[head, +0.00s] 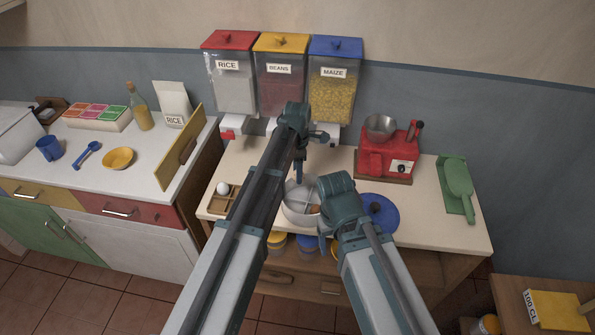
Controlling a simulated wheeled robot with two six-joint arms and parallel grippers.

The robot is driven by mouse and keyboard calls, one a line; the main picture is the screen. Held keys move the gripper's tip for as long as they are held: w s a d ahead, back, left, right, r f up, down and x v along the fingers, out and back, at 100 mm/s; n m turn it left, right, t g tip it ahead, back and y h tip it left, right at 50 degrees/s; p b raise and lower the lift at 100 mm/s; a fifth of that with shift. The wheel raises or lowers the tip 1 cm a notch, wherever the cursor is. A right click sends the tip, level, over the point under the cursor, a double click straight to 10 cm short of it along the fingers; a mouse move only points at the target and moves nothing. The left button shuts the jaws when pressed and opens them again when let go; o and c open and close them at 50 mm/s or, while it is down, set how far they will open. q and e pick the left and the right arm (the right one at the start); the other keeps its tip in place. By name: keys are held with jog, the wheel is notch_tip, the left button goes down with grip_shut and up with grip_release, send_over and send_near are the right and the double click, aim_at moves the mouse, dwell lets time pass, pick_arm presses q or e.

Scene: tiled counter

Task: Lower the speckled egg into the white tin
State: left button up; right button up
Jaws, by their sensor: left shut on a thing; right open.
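The white tin (292,214) stands open on the counter near its front edge, partly covered by my arms. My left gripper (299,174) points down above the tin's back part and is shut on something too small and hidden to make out. I cannot clearly see the speckled egg. A small brown thing (314,209) shows at the tin's right side, and I cannot tell what it is. My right gripper (325,242) is open at the tin's front right, with its fingers partly hidden.
A wooden tray (212,208) with a white egg (223,188) is left of the tin. A blue lid (386,222) lies to the right. Behind are a red scale (388,160) and the rice, beans and maize dispensers (280,90).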

pick_arm(q)
jog(key=shift+f+b, duration=1.1)
jog(key=shift+f, duration=0.25)
jog(key=shift+f+b, duration=0.25)
jog(key=shift+b, duration=0.05)
jog(key=o, duration=0.9)
jog(key=shift+c, duration=0.2)
jog(key=shift+r, duration=0.1)
notch_tip(320, 180, up, 14)
jog(key=p, duration=1.4)
